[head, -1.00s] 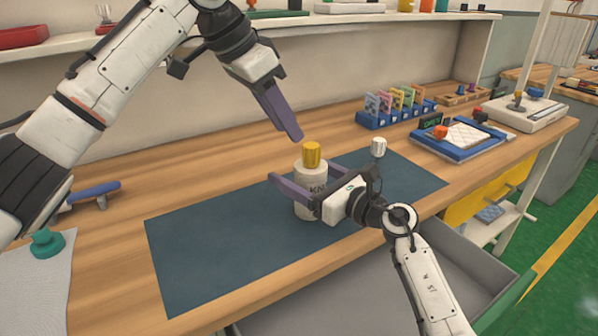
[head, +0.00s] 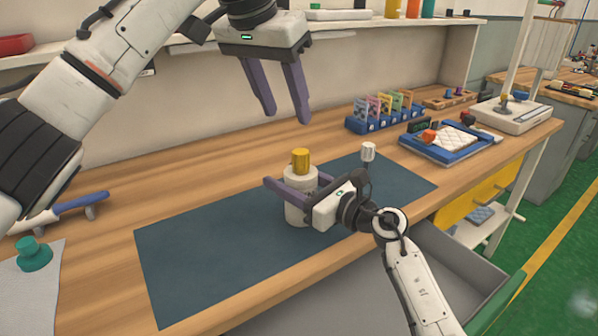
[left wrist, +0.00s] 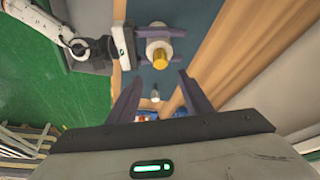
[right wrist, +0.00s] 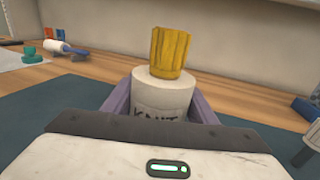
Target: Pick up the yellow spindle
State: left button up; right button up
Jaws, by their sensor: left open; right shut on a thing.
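The yellow spindle (head: 301,161) stands upright on top of a white container (head: 297,217) with dark lettering on its side. The spindle also shows in the left wrist view (left wrist: 159,57) and the right wrist view (right wrist: 170,52). My right gripper (head: 289,190) is shut on the white container, one purple finger on each side, below the spindle. My left gripper (head: 288,117) is open and empty, pointing down, above and slightly behind the spindle. In the left wrist view the spindle lies beyond the open fingertips, not between them.
The container stands on a dark blue mat (head: 200,265). A small white-topped item (head: 368,152) is at the mat's back edge. A blue rack of coloured cards (head: 385,118) and a blue tray (head: 440,155) lie at the right. A shelf (head: 340,30) runs behind my left arm.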

pick_arm(q)
jog(key=r+n, duration=0.2)
send_near(300, 152)
notch_tip(300, 152, down, 2)
jog(key=d, duration=0.1)
jog(key=shift+y, duration=0.4)
jog(key=shift+w+x, duration=0.15)
jog(key=shift+x, duration=1.3)
jog(key=shift+w+x, duration=0.1)
jog(key=shift+x, duration=1.4)
jog(key=shift+r, duration=0.15)
grip_shut()
